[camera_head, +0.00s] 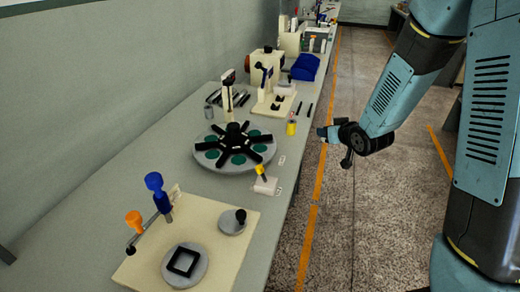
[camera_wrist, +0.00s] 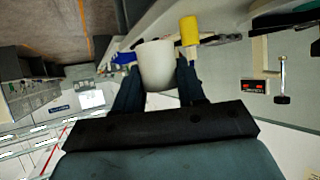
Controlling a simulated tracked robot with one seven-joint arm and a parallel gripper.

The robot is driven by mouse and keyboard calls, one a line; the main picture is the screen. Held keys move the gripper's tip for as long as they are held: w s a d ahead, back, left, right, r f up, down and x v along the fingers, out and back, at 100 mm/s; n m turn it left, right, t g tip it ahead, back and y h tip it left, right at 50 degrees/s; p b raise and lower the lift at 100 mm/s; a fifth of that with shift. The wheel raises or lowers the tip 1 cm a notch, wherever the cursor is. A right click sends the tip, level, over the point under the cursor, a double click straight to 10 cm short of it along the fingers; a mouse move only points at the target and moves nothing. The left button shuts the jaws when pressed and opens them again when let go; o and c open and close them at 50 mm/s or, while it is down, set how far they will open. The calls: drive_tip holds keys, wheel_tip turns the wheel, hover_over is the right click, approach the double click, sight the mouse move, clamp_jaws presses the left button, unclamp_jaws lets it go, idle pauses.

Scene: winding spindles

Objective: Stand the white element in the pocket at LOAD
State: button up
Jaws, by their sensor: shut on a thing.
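The white element (camera_wrist: 157,62) is a smooth, rounded, cup-like piece in the wrist view. My gripper (camera_wrist: 158,78) is shut on it, with one dark finger on each side. In the head view my gripper (camera_head: 323,132) is past the right edge of the bench, over the aisle, and I cannot pick out the element there. A grey turntable (camera_head: 203,155) with a black star-shaped hub and several green pockets lies on the bench to the left of my gripper. Small white labels (camera_head: 282,160) lie beside it, too small to read, so I cannot tell which pocket is LOAD.
A yellow cylinder (camera_head: 291,128) stands near the bench edge, between turntable and gripper; it also shows in the wrist view (camera_wrist: 189,31). A cream board (camera_head: 225,262) with clamps is in front. Fixtures and a blue cover (camera_head: 305,67) stand behind.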

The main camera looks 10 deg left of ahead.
drive_tip(key=s+a+r+n+g+y, duration=0.25)
drive_tip(key=s+a+r, duration=0.25)
drive_tip(key=s+a, duration=0.25)
drive_tip(key=s+a+r+n+g+y, duration=0.1)
drive_tip(key=s+a+r+n+y, duration=0.15)
drive_tip(key=s+a+r, duration=0.4)
hover_over(252, 139)
drive_tip(key=s+d, duration=0.4)
drive_tip(key=shift+h, duration=0.4)
wheel_tip(252, 139, down, 10)
drive_tip(key=shift+w+d+r, duration=0.1)
drive_tip(key=shift+w, duration=0.05)
drive_tip(key=shift+w+a+f, duration=0.2)
drive_tip(key=shift+w+f, duration=0.1)
drive_tip(key=shift+f, duration=0.2)
drive_tip(key=shift+w+a+f, duration=0.2)
drive_tip(key=shift+w+f, duration=0.1)
drive_tip(key=shift+f, duration=0.15)
wheel_tip(252, 139, down, 3)
drive_tip(key=shift+r, duration=0.15)
